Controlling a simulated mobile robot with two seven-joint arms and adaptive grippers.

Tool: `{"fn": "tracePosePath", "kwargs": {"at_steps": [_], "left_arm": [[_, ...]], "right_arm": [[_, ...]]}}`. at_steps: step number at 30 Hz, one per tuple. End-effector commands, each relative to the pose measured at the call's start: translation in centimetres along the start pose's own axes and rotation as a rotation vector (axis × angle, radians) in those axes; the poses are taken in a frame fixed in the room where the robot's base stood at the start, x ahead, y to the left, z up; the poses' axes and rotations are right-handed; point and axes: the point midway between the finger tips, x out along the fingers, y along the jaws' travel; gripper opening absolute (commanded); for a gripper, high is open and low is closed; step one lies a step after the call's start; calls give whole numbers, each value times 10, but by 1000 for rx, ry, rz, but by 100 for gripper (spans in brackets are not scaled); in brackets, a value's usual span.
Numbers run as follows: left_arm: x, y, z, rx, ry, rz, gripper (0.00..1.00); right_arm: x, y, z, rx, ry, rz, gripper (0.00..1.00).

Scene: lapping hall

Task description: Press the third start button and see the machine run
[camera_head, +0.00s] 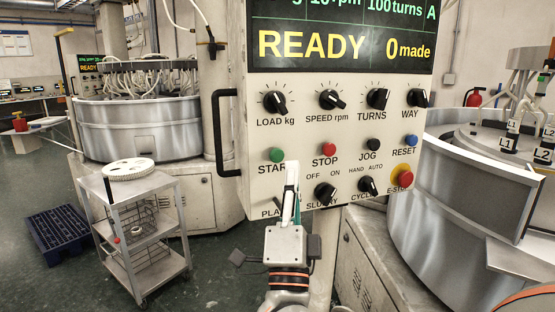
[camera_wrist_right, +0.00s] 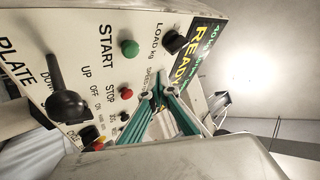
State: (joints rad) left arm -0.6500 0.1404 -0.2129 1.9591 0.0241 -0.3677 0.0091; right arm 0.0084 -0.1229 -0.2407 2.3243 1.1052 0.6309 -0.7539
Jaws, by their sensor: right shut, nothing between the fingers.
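The cream control panel (camera_head: 340,150) stands close in front of me. Its display (camera_head: 340,40) reads READY and 0 made. The green START button (camera_head: 277,155) is on the panel's left side, and it also shows in the wrist view (camera_wrist_right: 129,48). My right gripper (camera_head: 292,168) is shut and empty, pointing up in front of the panel, just right of and below the green button. In the wrist view its fingertips (camera_wrist_right: 157,86) meet near the SPEED label, apart from the green button in the picture. I cannot tell whether they touch the panel. My left gripper is not in view.
A red STOP button (camera_head: 328,149), a blue RESET button (camera_head: 411,140) and a red E-STOP (camera_head: 402,175) share the panel. A black handle (camera_head: 227,133) sticks out at its left. A steel trolley (camera_head: 143,245) stands left. Another machine (camera_head: 138,125) showing READY stands behind.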

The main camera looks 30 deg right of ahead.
Motion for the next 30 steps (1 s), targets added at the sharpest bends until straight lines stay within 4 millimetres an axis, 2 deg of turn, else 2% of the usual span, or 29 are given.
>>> {"fn": "tracePosePath", "kwargs": {"at_steps": [5,12,30], "left_arm": [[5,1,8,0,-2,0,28],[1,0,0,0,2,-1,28],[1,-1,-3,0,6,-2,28]], "right_arm": [[16,13,12,1,1,0,0],[31,22,22,-1,0,-1,0],[34,25,25,0,1,0,0]]}}
